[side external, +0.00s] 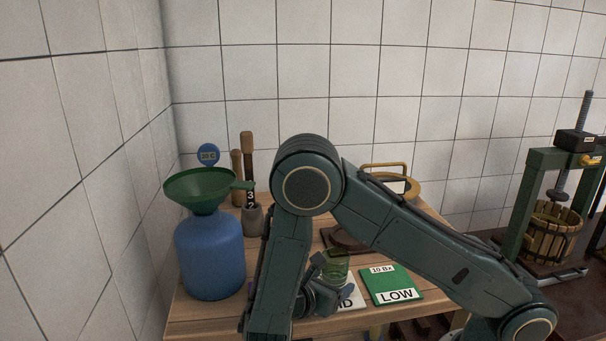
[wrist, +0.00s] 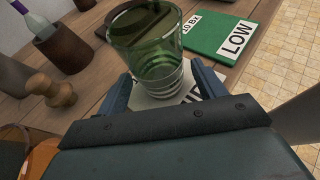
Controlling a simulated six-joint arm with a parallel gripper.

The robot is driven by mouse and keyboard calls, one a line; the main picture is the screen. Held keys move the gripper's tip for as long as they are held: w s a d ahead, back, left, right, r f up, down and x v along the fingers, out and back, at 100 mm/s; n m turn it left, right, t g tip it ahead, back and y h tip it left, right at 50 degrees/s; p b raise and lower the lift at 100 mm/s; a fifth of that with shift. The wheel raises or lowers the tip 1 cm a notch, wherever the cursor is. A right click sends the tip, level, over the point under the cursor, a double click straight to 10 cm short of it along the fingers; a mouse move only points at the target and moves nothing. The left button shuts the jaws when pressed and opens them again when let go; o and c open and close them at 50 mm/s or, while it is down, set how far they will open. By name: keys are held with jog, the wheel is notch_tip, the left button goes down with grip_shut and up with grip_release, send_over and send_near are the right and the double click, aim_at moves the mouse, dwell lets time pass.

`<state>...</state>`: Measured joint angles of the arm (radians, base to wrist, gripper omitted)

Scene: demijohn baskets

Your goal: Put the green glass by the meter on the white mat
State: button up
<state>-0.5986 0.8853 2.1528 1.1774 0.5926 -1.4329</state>
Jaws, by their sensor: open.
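The green glass (wrist: 150,45) is a clear green tumbler, upright in the wrist view. The white mat (wrist: 150,102) lies under its base, with black letters partly hidden by my gripper. The glass seems to stand on this mat; its contact is not fully visible. My gripper (wrist: 163,88) is open, with one finger on each side of the glass's lower part. In the side view the glass (side external: 337,263) shows above my gripper (side external: 328,284), and only a lettered corner of the mat (side external: 346,303) shows. A round blue device (side external: 208,154), perhaps the meter, stands at the back left.
A green mat marked LOW (side external: 392,286) lies right of the white mat. A blue demijohn (side external: 209,255) with a green funnel (side external: 203,188) stands at the left. A dark pot (wrist: 66,47) and wooden stopper (wrist: 50,91) are left of the glass. A press (side external: 555,215) stands far right.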

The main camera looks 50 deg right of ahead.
jog(key=v, duration=1)
jog(key=shift+r, duration=0.15)
dwell(0.4)
jog(key=shift+d+r+m+y, duration=0.25)
jog(key=shift+r+m+y, duration=0.05)
jog(key=shift+r, duration=0.1)
jog(key=s+d+r+m+y, duration=0.4)
jog(key=d+r+m+y, duration=0.35)
jog(key=r+m, duration=0.2)
jog(key=s+a+r+m+t+y, duration=0.1)
jog(key=s+r+m+t+y, duration=0.4)
jog(key=s, duration=0.6)
jog(key=shift+a+r+m+t, duration=0.3)
jog(key=shift+a+r+m, duration=0.05)
jog(key=shift+r+m, duration=1.05)
